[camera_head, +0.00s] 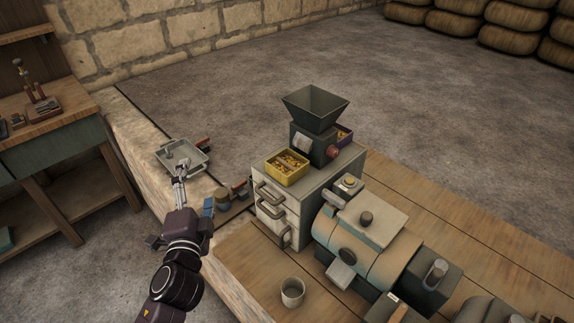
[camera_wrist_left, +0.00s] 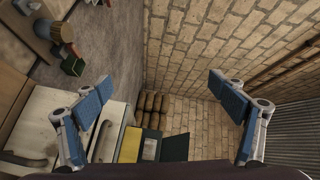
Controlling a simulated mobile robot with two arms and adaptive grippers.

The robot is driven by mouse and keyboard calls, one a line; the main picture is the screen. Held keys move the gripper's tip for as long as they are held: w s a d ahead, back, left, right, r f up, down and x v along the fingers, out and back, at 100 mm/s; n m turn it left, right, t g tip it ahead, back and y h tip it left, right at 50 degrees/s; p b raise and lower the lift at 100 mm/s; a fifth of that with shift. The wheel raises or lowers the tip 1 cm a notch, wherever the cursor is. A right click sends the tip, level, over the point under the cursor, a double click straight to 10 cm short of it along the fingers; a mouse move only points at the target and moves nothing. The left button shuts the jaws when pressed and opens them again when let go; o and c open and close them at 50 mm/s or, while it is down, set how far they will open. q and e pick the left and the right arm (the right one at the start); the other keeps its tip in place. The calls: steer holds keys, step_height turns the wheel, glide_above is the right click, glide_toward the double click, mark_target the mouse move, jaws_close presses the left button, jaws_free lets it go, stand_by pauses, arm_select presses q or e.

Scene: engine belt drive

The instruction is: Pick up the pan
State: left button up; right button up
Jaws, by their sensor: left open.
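The pan (camera_head: 198,158) is a grey, shallow, square-looking tray on the pale stone ledge, left of centre in the head view. My left gripper (camera_head: 182,214) is just on the near side of the pan, partly overlapping the ledge. In the left wrist view the gripper (camera_wrist_left: 160,92) has its two blue-padded fingers wide apart, with nothing between them. I cannot make out the pan in that view. My right gripper is not in view.
A grey drawer cabinet (camera_head: 285,212) with a yellow bin (camera_head: 287,167) and a dark hopper grinder (camera_head: 315,112) stands to the right. A metal cup (camera_head: 292,291) and a drum-like machine (camera_head: 368,245) are on the planks. A wooden workbench (camera_head: 60,135) is at left.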

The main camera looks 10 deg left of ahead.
mark_target(297, 157)
arm_select(q)
steer(key=w+d+r+m+t+h, duration=0.5)
steer(key=d+r+m+h, duration=0.45)
steer(key=m, duration=0.75)
steer(key=w+d+f+m+g+h, duration=0.1)
steer(key=w+d+f+m+g, duration=0.1)
steer(key=w+d+f+m, duration=0.1)
steer(key=w+d+f+m+g+h+p, duration=0.1)
steer(key=w+d+f+m+g+h, duration=0.1)
steer(key=m, duration=0.4)
steer(key=w+d+f+m+g+h+p, duration=0.1)
steer(key=w+d+f+m+g, duration=0.2)
steer(key=f, duration=0.3)
steer(key=shift+w+d+f+m+g+h, duration=0.1)
steer(key=shift+w+d+m+g+h, duration=0.35)
steer(key=shift+m, duration=0.45)
steer(key=shift+w+d+f+g+p, duration=0.2)
steer(key=shift+w+g+p, duration=0.1)
steer(key=shift+w, duration=0.2)
steer(key=shift+c, duration=0.2)
steer(key=c, duration=1.4)
